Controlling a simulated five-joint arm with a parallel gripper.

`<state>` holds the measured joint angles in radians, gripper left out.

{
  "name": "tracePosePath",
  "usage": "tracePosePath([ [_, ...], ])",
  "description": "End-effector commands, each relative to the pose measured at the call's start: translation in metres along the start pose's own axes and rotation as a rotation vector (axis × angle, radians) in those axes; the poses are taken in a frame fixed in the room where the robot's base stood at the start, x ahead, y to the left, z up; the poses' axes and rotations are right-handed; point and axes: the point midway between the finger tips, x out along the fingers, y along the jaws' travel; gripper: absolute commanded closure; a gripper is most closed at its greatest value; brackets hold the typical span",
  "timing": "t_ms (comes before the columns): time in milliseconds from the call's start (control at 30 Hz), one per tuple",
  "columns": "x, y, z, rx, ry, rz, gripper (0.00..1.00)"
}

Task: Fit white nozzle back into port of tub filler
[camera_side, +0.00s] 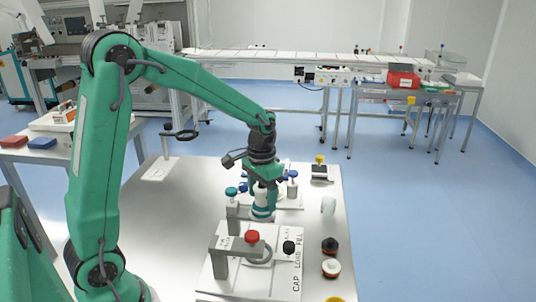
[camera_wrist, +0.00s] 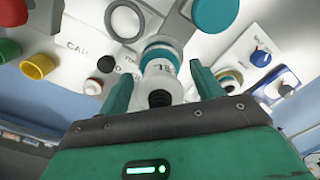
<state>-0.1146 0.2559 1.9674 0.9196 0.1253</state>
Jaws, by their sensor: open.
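My gripper (camera_side: 262,190) points down over the back of the white labelled plate (camera_side: 222,278) in the side view. In the wrist view my gripper (camera_wrist: 161,76) is open, with one green finger on each side of a white cylinder, apparently the nozzle (camera_wrist: 162,68). It has dark lettering, a teal band and a black ribbed end towards me. In the side view the white nozzle (camera_side: 261,197) shows between the fingers, above a teal ring. I cannot tell whether it is seated in a port. The plate, lettered CAP, LOAD, FILL, carries a grey bracket with a red knob (camera_side: 252,237).
Teal and blue knobs (camera_side: 232,191) crowd close around my gripper.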

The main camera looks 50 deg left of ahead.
Motion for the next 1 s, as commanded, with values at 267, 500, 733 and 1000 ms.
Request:
tracePosePath([
  [267,-0.017,0.0,-0.001,0.0,0.005,-0.001,0.34],
  [500,-0.048,0.0,-0.001,0.0,0.004,-0.001,0.34],
  [733,-0.072,0.0,-0.001,0.0,0.003,0.0,0.34],
  [1000,-0.078,0.0,0.0,0.0,0.0,0.0,0.34],
])
